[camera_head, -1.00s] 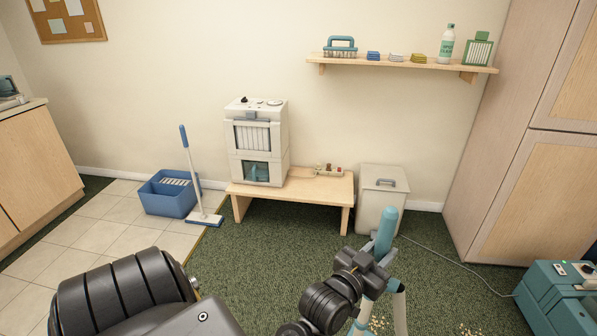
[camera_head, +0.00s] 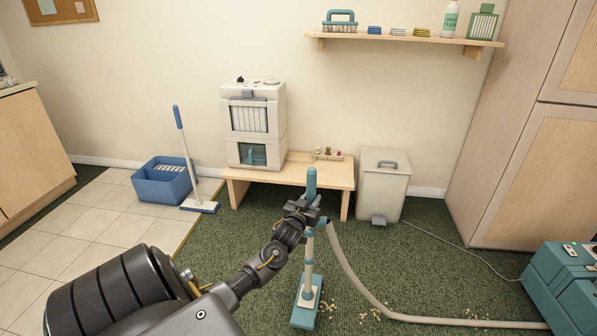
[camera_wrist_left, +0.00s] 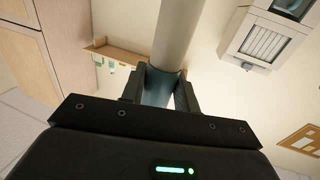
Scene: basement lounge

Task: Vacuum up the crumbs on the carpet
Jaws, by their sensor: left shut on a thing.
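My left gripper (camera_head: 306,211) is shut on the teal grip of the vacuum wand (camera_head: 311,184). In the left wrist view my gripper's fingers (camera_wrist_left: 160,92) close around the teal grip, and the pale tube (camera_wrist_left: 176,32) runs up from it. The wand stands nearly upright, with its teal floor head (camera_head: 305,312) low over the green carpet (camera_head: 240,270); I cannot tell if it touches. Tan crumbs (camera_head: 376,314) lie just right of the head, with more (camera_head: 474,314) farther right. A beige hose (camera_head: 347,268) runs to the teal vacuum body (camera_head: 562,285). My right gripper is out of view.
A wooden bench (camera_head: 333,174) with a white appliance (camera_head: 252,128) stands behind the wand, beside a white bin (camera_head: 383,190). A blue bucket (camera_head: 163,182) and a mop (camera_head: 199,207) are at the left. The hose and a cord (camera_head: 450,255) cross the carpet at right.

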